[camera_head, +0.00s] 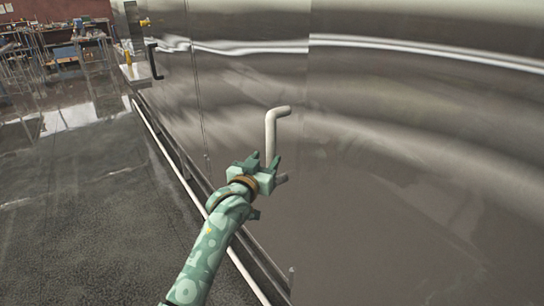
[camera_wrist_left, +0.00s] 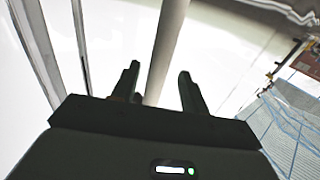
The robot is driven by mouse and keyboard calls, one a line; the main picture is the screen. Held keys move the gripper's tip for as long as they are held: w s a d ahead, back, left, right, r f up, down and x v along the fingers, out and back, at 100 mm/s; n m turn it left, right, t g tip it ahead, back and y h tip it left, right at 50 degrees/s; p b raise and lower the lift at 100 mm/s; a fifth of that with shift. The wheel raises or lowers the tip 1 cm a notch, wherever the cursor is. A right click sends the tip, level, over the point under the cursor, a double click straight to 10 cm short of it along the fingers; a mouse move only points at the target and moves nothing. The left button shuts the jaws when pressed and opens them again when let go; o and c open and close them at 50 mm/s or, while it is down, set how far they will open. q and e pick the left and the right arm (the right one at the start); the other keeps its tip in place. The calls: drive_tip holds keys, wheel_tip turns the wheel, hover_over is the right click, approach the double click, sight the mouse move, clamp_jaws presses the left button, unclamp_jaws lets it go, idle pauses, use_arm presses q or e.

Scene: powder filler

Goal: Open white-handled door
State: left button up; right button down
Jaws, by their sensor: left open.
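The white handle (camera_head: 270,135) is an upright bar with a bent top, fixed to the large shiny metal door (camera_head: 400,190). My left gripper (camera_head: 264,161) is at the lower part of the handle in the head view, and its body hides part of the handle there. In the left wrist view the handle (camera_wrist_left: 166,50) runs up between the two open fingers of the left gripper (camera_wrist_left: 158,82). The jaws are apart and not closed on it. The door looks flush with the metal wall. My right gripper is not in view.
A black handle (camera_head: 154,60) is on the metal wall farther left. A white rail (camera_head: 165,150) runs low along the wall's foot. The dark floor (camera_head: 80,220) at left is open, with shelves and tables (camera_head: 55,48) far back.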

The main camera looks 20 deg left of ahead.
sight(269, 154)
use_arm(q)
drive_tip(key=w, duration=0.2)
drive_tip(key=w+b, duration=0.1)
drive_tip(key=w, duration=0.1)
drive_tip(key=shift+w+d, duration=0.2)
drive_tip(key=shift+w, duration=0.2)
clamp_jaws()
drive_tip(key=shift+s, duration=0.15)
